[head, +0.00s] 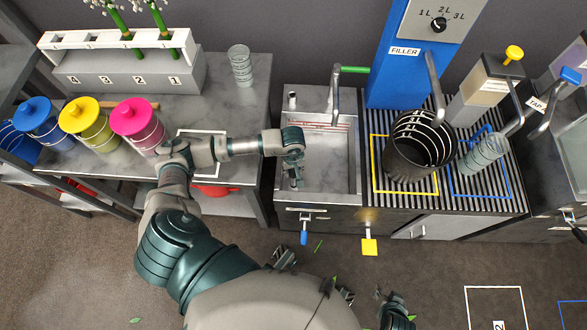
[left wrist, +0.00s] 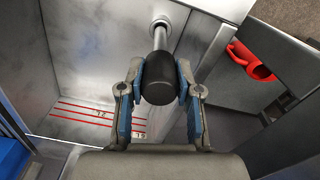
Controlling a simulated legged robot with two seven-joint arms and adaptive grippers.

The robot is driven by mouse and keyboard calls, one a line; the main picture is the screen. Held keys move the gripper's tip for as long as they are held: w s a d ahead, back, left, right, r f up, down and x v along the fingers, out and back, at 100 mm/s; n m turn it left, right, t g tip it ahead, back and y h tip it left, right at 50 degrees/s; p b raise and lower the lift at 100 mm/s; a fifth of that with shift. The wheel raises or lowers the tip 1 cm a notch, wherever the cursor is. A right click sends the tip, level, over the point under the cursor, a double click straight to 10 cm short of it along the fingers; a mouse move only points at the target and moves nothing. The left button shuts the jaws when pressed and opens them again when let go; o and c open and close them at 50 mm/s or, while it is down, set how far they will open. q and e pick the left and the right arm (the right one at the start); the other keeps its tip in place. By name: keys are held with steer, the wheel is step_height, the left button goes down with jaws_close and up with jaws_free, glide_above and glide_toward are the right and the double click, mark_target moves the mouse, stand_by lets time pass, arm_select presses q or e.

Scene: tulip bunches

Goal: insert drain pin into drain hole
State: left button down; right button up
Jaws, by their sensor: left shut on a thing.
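My left gripper (head: 296,178) is over the sink (head: 330,180) and points down into it. In the left wrist view, its two blue-padded fingers (left wrist: 160,92) are shut on the black grip of the drain pin (left wrist: 159,78). The pin's bright metal shaft runs away from the fingers towards the sink's surface. In the head view the pin is mostly hidden by the gripper. My right gripper (head: 395,305) is low in the head view, away from the sink.
A tap with a green handle (head: 352,69) stands behind the sink. A dark pot (head: 420,140) stands in the yellow frame, right of the sink. Blue (head: 304,238) and yellow (head: 369,246) handles stick out from the counter front. Colored lidded canisters stand on the left counter.

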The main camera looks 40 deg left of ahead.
arm_select(q)
steer(key=shift+f+b, duration=1.05)
steer(key=shift+f, duration=0.45)
steer(key=c, duration=0.7)
jaws_free()
steer(key=shift+r, duration=0.1)
steer(key=shift+r+p, duration=1.5)
steer(key=shift+r, duration=0.9)
